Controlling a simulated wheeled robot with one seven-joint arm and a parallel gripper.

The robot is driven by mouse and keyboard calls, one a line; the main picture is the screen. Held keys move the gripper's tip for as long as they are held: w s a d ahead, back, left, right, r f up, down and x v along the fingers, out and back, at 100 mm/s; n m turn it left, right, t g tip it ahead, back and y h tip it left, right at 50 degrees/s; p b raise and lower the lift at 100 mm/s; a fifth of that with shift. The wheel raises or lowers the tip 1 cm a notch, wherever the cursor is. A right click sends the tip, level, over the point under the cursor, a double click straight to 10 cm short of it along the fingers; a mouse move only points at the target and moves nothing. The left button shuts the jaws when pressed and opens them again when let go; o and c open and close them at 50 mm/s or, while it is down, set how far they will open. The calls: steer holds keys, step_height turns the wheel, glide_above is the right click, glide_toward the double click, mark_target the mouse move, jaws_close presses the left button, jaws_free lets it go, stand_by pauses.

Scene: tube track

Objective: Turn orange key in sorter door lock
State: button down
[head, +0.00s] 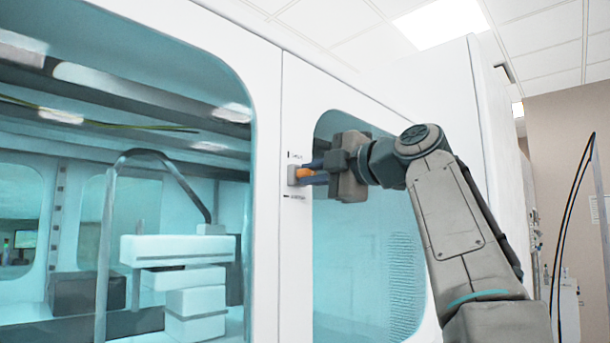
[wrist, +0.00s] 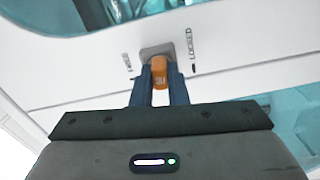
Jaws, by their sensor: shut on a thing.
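The orange key (head: 304,172) sits at the grey lock (head: 293,176) on the white door frame in the head view. My gripper (head: 312,175) reaches it from the right, and its blue fingers are shut on the key. In the wrist view the orange key (wrist: 160,73) is between the two fingers (wrist: 160,88), with its tip end at the grey lock plate (wrist: 158,50). The word LOCKED (wrist: 188,44) shows beside the lock on the right. Another label left of the lock is too small to read. The key's shaft is hidden.
The sorter's large teal window (head: 130,180) fills the left, with white equipment (head: 178,250) behind it. A narrower teal window (head: 370,260) lies right of the lock, behind my arm. A door seam (head: 281,120) runs close by the lock.

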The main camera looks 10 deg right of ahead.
steer(key=shift+f+n, duration=0.1)
steer(key=shift+n, duration=0.4)
steer(key=c, duration=1.3)
jaws_free()
steer(key=shift+c, duration=0.2)
steer(key=b+v, duration=0.3)
steer(key=v, duration=1)
steer(key=shift+s+d, duration=0.2)
steer(key=shift+s, duration=0.2)
